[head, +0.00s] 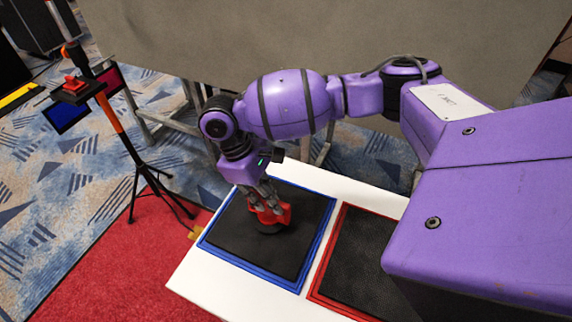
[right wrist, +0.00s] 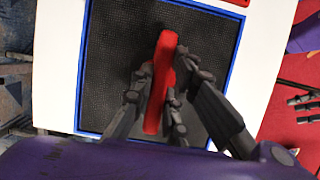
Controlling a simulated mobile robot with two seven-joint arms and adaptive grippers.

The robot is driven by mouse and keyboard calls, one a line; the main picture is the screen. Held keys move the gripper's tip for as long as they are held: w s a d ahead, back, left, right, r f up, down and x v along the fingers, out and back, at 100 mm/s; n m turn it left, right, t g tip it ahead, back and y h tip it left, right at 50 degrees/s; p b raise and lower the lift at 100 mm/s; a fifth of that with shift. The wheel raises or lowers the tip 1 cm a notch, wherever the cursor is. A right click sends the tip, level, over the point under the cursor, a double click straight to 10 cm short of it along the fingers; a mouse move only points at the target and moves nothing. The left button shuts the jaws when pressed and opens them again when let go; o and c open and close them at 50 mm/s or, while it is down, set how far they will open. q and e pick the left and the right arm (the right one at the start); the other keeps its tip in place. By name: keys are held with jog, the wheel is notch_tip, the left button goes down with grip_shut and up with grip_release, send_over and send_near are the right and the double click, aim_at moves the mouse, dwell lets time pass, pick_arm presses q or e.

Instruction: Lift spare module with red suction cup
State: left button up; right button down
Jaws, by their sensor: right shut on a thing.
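The red suction cup (head: 271,213) has a red handle and a dark base. My right gripper (head: 266,196) is shut on the handle, pointing down. In the right wrist view the red handle (right wrist: 158,85) lies between the dark fingers. The suction cup is over the black module (head: 240,232), a dark square panel inside a blue frame. The cup's base looks to be at the panel's surface, but contact cannot be told. My left gripper (right wrist: 304,108) shows only in the right wrist view, at the right edge, its fingers apart and empty.
The blue frame (head: 250,272) lies on a white table (head: 195,283). A red frame (head: 322,270) with another dark panel (head: 362,262) is to its right. A tripod stand (head: 138,160) with small screens is at the left. A large grey panel (head: 280,40) rises behind.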

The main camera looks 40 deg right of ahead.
pick_arm(q)
jog(key=shift+s+f, duration=0.2)
jog(key=shift+s, duration=0.1)
jog(key=shift+w+r, duration=0.1)
jog(key=shift+w, duration=0.15)
pick_arm(e)
jog(key=shift+f, duration=0.4)
dwell(0.4)
pick_arm(q)
jog(key=shift+w+r+p, duration=0.65)
jog(key=shift+w+r, duration=0.15)
jog(key=shift+r, duration=0.3)
pick_arm(e)
jog(key=shift+r, duration=0.7)
dwell(0.9)
pick_arm(q)
jog(key=shift+w+r, duration=0.1)
pick_arm(e)
jog(key=shift+r, duration=0.1)
pick_arm(q)
jog(key=w+r+t+p, duration=0.2)
jog(key=w+r+p, duration=0.2)
jog(key=r, duration=0.3)
jog(key=shift+w+r, duration=0.35)
jog(key=shift+w, duration=0.5)
pick_arm(e)
jog(key=shift+r, duration=3.45)
jog(key=shift+w, duration=0.1)
